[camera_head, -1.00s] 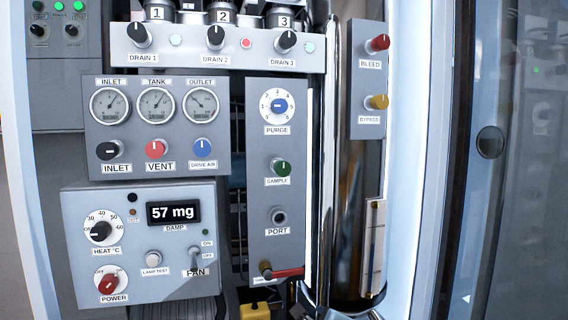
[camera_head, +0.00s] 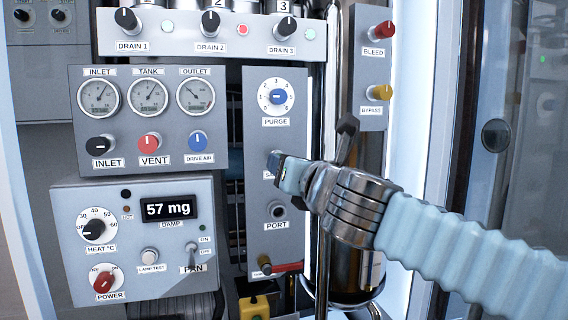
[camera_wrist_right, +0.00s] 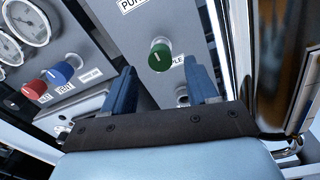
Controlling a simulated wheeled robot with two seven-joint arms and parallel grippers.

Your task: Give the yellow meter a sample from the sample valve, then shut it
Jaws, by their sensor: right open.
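The green sample valve knob (camera_wrist_right: 159,57) is in the right wrist view, ahead of and between my fingertips; its pointer line is visible. In the head view my right gripper (camera_head: 275,163) covers it. My right gripper is open, its two blue fingers (camera_wrist_right: 160,66) apart with nothing held. I cannot tell whether they touch the knob. The yellow meter (camera_head: 255,306) shows only partly at the bottom edge of the head view, below the grey panel; its face is not readable. The port (camera_head: 277,208) is below the knob. My left gripper is not in view.
The purge dial (camera_head: 277,97) is above the sample knob. A red-handled valve (camera_head: 285,268) is at the panel's foot. A shiny vertical pipe (camera_head: 332,80) and a brown cylinder (camera_head: 370,150) stand right of the panel. The damp display (camera_head: 168,209) reads 57 mg.

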